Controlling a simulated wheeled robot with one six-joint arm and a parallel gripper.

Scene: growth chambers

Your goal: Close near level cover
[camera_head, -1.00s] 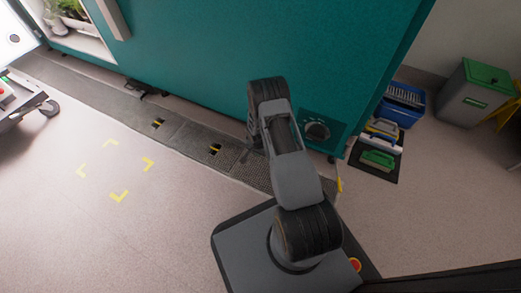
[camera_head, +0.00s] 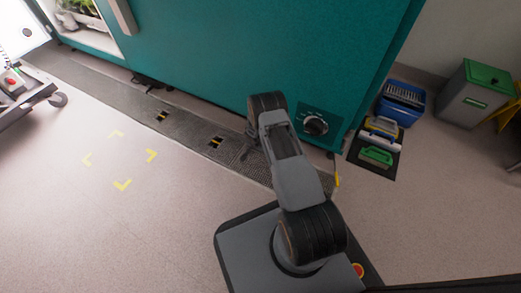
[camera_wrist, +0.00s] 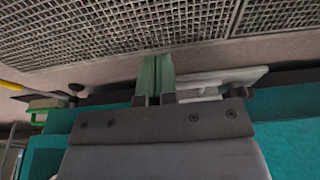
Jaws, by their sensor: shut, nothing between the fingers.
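A dark mesh strip (camera_head: 100,88) runs along the floor at the foot of the teal cabinet (camera_head: 200,45). Two small openings with yellow-black marks, a farther one (camera_head: 163,116) and a nearer one (camera_head: 216,141), sit in the strip. I cannot make out a separate cover at either. In the wrist view, mesh (camera_wrist: 110,25) fills the top and teal panels lie at the bottom. My gripper (camera_wrist: 156,62) shows there with its pale green fingers shut together and empty, just beside the mesh edge. In the head view my arm hides the gripper.
A dial (camera_head: 315,125) is on the cabinet's lower right. A blue crate (camera_head: 402,103), brushes on a dark mat (camera_head: 376,174) and a grey bin (camera_head: 473,95) stand right. A cart (camera_head: 25,97) is at left. Floor with yellow corner marks (camera_head: 122,185) is clear.

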